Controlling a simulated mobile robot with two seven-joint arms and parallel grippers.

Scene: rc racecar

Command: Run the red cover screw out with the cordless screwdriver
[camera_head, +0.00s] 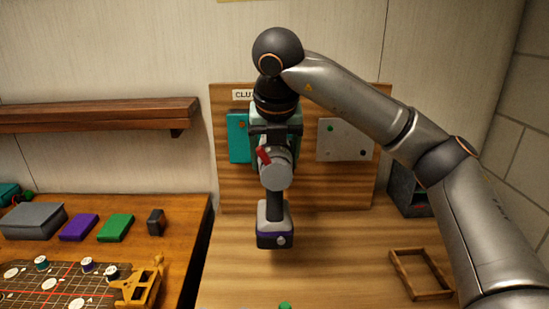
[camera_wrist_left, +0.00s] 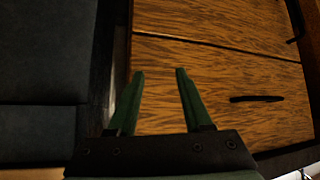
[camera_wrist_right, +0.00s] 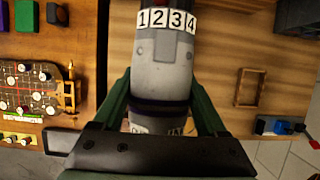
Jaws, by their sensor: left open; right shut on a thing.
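The cordless screwdriver (camera_head: 274,205) is grey with a dark handle, a red switch and a purple-banded battery base. My right gripper (camera_head: 275,130) is shut on its body, and the tool hangs upright before the wooden board (camera_head: 300,190). The right wrist view shows the grey body (camera_wrist_right: 160,60), with digits 1234, between the fingers. Behind it are a teal cover (camera_head: 238,145) with a small orange-red dot (camera_head: 241,124) and a pale plate (camera_head: 345,142) with green and dark screws. I cannot tell whether that dot is the red screw; the tool's bit is hidden. My left gripper (camera_wrist_left: 160,95) is open and empty.
A wooden frame tray (camera_head: 420,273) lies on the bench at right, with a dark bin (camera_head: 405,190) behind it. The left table holds a grey box (camera_head: 33,220), purple and green blocks and a game board (camera_head: 65,285). A shelf (camera_head: 100,115) is on the wall.

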